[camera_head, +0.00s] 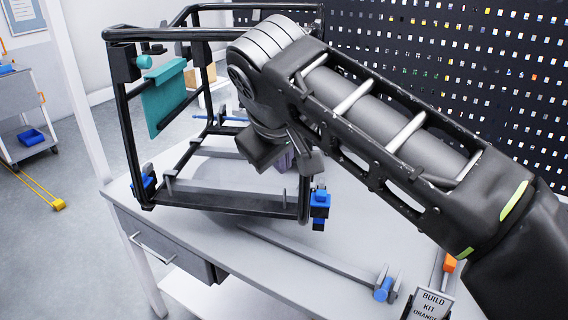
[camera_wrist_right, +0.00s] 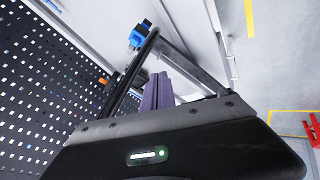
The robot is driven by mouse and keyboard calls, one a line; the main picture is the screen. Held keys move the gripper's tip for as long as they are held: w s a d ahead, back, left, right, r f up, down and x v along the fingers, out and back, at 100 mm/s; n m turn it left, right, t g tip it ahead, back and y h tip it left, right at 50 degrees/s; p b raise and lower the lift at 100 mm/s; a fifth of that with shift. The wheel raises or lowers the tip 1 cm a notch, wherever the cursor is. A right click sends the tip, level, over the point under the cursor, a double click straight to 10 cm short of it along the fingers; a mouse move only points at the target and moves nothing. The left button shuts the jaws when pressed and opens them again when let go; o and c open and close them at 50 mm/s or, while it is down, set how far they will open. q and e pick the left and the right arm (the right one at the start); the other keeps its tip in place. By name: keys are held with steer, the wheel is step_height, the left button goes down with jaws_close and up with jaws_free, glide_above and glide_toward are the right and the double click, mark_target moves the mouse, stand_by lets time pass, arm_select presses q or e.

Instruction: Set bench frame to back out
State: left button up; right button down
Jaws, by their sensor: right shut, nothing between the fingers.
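The bench frame (camera_head: 128,135) is a black tubular frame standing on the light grey workbench (camera_head: 235,255). A teal panel (camera_head: 165,97) hangs on its left side, and blue fittings (camera_head: 319,205) sit at its lower corners. My right gripper (camera_head: 285,158) reaches in from the right, over the frame's right part, and hides some of its tubes. Its purple fingers (camera_wrist_right: 157,91) are together and empty in the right wrist view, close beside a black frame tube (camera_wrist_right: 131,75). I cannot tell whether they touch it. My left gripper does not show.
A dark perforated board (camera_head: 430,60) with small coloured pieces stands behind the bench. A long grey bar clamp (camera_head: 310,262) lies along the front, near a "BUILD KIT ORANGE" sign (camera_head: 432,303). A cart (camera_head: 25,110) stands at far left. The bench's front left is clear.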

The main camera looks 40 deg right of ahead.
steer(key=w+d+f+b, duration=0.2)
steer(key=w+d+f, duration=0.1)
steer(key=d+f, duration=0.3)
steer(key=shift+w+d, duration=0.15)
steer(key=shift+d, duration=0.3)
steer(key=shift+f, duration=0.1)
steer(key=shift+d, duration=0.15)
